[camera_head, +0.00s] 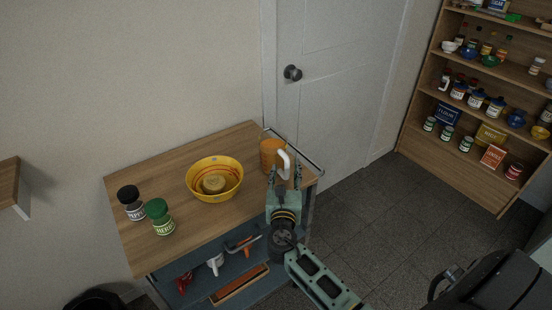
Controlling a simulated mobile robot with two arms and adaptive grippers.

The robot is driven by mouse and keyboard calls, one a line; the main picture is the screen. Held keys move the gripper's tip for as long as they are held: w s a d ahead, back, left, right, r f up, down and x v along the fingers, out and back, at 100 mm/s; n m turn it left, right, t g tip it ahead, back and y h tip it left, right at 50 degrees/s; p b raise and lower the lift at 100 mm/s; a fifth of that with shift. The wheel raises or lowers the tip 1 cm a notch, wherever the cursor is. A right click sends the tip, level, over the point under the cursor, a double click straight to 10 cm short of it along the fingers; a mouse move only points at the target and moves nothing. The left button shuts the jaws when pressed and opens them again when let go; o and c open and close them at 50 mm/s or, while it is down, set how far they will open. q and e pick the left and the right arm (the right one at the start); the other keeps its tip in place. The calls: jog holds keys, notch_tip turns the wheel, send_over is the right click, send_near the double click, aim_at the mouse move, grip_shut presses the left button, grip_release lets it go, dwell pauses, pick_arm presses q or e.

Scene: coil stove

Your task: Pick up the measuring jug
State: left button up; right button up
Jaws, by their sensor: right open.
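An orange measuring jug (271,151) with a white handle (284,163) stands upright near the right end of the wooden counter top. My right gripper (284,173) is open, its fingers pointing at the jug from the front. The handle shows between or just behind the fingertips; I cannot tell whether they touch it. The gripper hides the lower right part of the jug. My left gripper is not in the picture.
A yellow bowl (232,181) with a round object inside stands left of the jug on the wooden counter (135,180). A pepper jar (131,202) and a green-lidded jar (158,216) stand at the left. Stocked shelves (470,165) stand far right.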

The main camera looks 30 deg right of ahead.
jog(key=shift+d, duration=0.1)
jog(key=shift+c, duration=0.2)
grip_shut()
dwell(0.4)
